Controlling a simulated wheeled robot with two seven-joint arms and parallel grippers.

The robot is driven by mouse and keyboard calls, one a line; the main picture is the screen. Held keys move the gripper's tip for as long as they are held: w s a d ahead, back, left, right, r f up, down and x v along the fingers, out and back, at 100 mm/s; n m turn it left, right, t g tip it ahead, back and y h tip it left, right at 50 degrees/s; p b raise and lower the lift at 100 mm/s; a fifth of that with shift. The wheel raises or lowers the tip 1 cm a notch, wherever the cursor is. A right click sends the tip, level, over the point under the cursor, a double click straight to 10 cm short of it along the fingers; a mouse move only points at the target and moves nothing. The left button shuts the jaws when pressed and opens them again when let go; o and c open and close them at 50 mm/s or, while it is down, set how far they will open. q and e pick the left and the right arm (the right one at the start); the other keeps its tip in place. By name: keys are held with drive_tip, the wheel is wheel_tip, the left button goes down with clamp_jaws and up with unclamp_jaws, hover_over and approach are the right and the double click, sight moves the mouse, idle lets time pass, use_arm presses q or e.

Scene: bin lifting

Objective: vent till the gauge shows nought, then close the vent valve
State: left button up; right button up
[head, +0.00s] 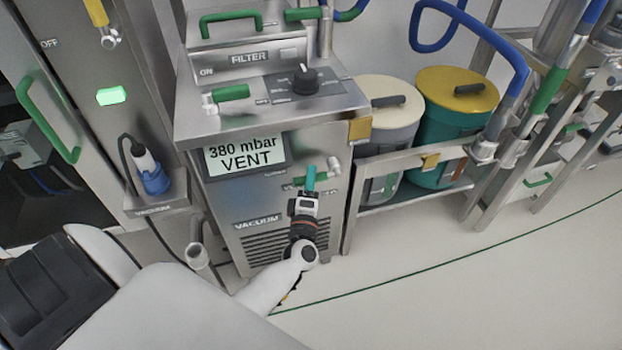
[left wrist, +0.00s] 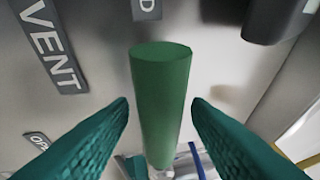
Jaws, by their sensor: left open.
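The gauge display (head: 243,156) on the front of the vacuum unit reads "380 mbar VENT". Below it, a green valve handle (head: 322,176) lies partly hidden behind my left gripper (head: 309,183). In the left wrist view the green handle (left wrist: 160,105) stands between the two teal fingers of my left gripper (left wrist: 160,115), with a gap on each side. The gripper is open around the handle and not shut on it. A "VENT" label (left wrist: 52,45) and parts of two other labels show beside the handle. My right gripper is not in view.
A filter housing (head: 240,68) with a black knob (head: 304,79) and another green handle (head: 231,92) sits above the display. Two lidded drums, one cream (head: 386,100) and one yellow and green (head: 456,100), stand right in a metal frame. The floor at lower right is clear.

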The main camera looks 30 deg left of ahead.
use_arm(q)
drive_tip(key=shift+w+a, duration=0.15)
drive_tip(key=shift+w, duration=0.1)
clamp_jaws()
idle(0.3)
